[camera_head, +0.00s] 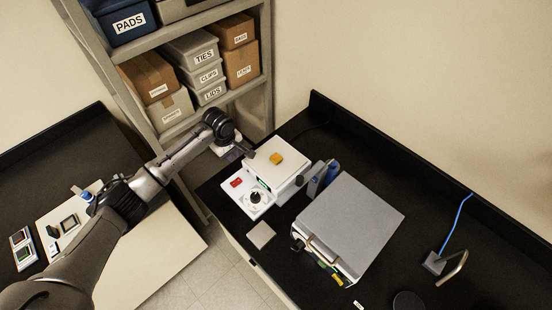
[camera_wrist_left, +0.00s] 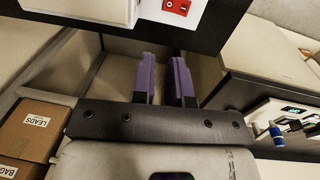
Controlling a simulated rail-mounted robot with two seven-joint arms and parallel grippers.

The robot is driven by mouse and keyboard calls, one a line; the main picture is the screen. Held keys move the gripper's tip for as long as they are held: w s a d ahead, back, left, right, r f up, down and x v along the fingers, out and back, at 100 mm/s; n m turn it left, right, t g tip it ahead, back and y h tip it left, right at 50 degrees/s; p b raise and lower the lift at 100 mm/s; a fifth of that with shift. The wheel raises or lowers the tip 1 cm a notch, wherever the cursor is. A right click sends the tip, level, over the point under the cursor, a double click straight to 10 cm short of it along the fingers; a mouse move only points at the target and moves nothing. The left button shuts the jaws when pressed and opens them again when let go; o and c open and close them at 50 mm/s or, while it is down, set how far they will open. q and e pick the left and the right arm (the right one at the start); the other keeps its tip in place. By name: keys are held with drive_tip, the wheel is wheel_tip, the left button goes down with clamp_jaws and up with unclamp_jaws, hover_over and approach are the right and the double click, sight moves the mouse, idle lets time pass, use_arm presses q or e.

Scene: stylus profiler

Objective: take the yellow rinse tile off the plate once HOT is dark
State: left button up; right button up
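The yellow rinse tile (camera_head: 276,158) lies on the pale top of the hot plate (camera_head: 262,168) in the head view. The plate's front has a red switch (camera_head: 236,183), a small green display (camera_head: 264,184) and a dark knob (camera_head: 255,197). No HOT light can be made out. My left gripper (camera_head: 243,151) is beside the plate's left side, apart from the tile. In the left wrist view its two purple fingers (camera_wrist_left: 166,82) stand apart with nothing between them. That view shows part of the plate with its red switch (camera_wrist_left: 177,6), but no tile. My right gripper is not seen.
A large grey-lidded instrument (camera_head: 352,222) stands right of the plate, with a blue item (camera_head: 326,174) between them. A small pale square pad (camera_head: 261,235) lies in front on the black bench (camera_head: 300,125). A shelf with boxes (camera_head: 203,75) rises behind my left arm.

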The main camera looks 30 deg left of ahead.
use_arm(q)
drive_tip(key=o, duration=1)
